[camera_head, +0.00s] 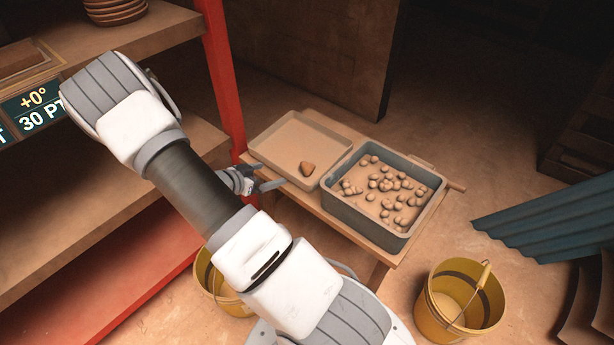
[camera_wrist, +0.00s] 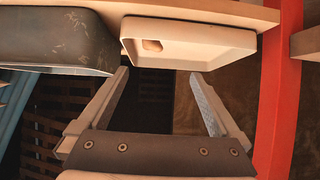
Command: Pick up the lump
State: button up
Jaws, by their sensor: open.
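A deep grey bin (camera_head: 366,221) with several rounded lumps stands right of the tray; its wall (camera_wrist: 55,45) is near one finger in the wrist view. A red shelf post (camera_head: 222,75) rises left of the table. Yellow buckets (camera_head: 432,318) stand on the floor.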

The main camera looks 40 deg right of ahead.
jog(key=f, duration=0.1)
jog(key=b, duration=0.4)
send_near(304, 170)
jog(key=shift+g+h, duration=0.3)
jog(key=x, duration=0.4)
jog(key=w+x, duration=0.1)
jog(key=x, duration=0.2)
jog(key=shift+a+f, duration=0.1)
jog(key=shift+f, duration=0.1)
jog(key=x, duration=0.1)
jog(key=b+x, duration=0.1)
jog(key=x, duration=0.1)
jog(key=b+x, duration=0.1)
jog(key=shift+s+f, duration=0.2)
jog(key=shift+s, duration=0.1)
jog(key=shift+w+d+f, duration=0.1)
jog(key=shift+d, duration=0.4)
jog(key=shift+c, duration=0.2)
jog(key=c, duration=1.4)
jog(key=shift+c, duration=0.5)
